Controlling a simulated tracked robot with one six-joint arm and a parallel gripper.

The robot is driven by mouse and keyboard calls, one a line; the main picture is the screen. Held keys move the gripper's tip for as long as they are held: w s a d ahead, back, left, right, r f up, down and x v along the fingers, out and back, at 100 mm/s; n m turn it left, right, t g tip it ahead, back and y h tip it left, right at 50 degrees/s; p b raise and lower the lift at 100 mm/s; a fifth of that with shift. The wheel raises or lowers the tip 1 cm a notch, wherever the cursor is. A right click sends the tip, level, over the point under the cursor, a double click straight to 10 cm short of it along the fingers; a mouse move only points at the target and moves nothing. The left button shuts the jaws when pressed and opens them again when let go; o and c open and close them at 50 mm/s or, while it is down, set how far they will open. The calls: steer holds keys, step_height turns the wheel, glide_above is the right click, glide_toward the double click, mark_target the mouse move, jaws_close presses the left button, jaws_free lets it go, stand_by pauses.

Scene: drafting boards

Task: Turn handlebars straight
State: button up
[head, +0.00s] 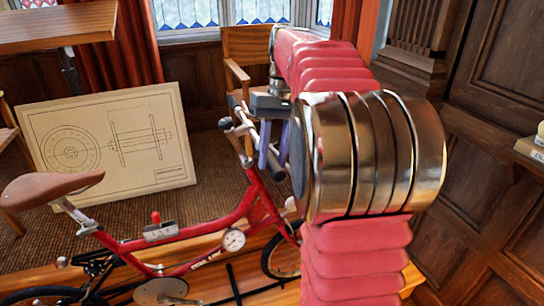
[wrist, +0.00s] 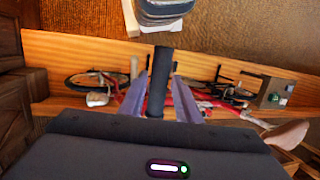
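The red bicycle (head: 205,232) stands in the head view with its brown saddle (head: 50,187) at left and front wheel at right. Its handlebars (head: 241,126) rise near the middle, partly hidden behind my arm. My gripper (head: 272,148) has two purple fingers, pointing down beside the handlebars. In the wrist view a black handlebar grip (wrist: 160,75) runs between the fingers of my gripper (wrist: 159,78). The fingers are spread, with a narrow gap seen on each side of the grip. The handlebars' exact angle to the wheel is hard to tell.
The bicycle is on a wooden platform (wrist: 75,50). A drafting board (head: 110,180) leans behind the bicycle. A wooden chair (head: 246,45) stands behind; dark panelling (head: 500,190) is at right.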

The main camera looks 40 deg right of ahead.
steer(key=v, duration=0.7)
steer(key=shift+w+r, duration=0.1)
stand_by(0.6)
steer(key=s+a+f+n+t+h, duration=0.1)
steer(key=s+a+f, duration=0.15)
steer(key=a, duration=0.45)
steer(key=s+a+f+t+h, duration=0.1)
steer(key=s+a+t, duration=0.15)
steer(key=a, duration=0.45)
steer(key=s+a+f+n+t, duration=0.2)
steer(key=s+a+f+t, duration=0.1)
steer(key=s+a+f, duration=0.6)
step_height(320, 180, down, 3)
steer(key=shift+s+r+h, duration=0.1)
steer(key=shift+s+h, duration=0.2)
steer(key=shift+s, duration=0.2)
steer(key=shift+o, duration=0.2)
steer(key=shift+s, duration=0.1)
stand_by(1.2)
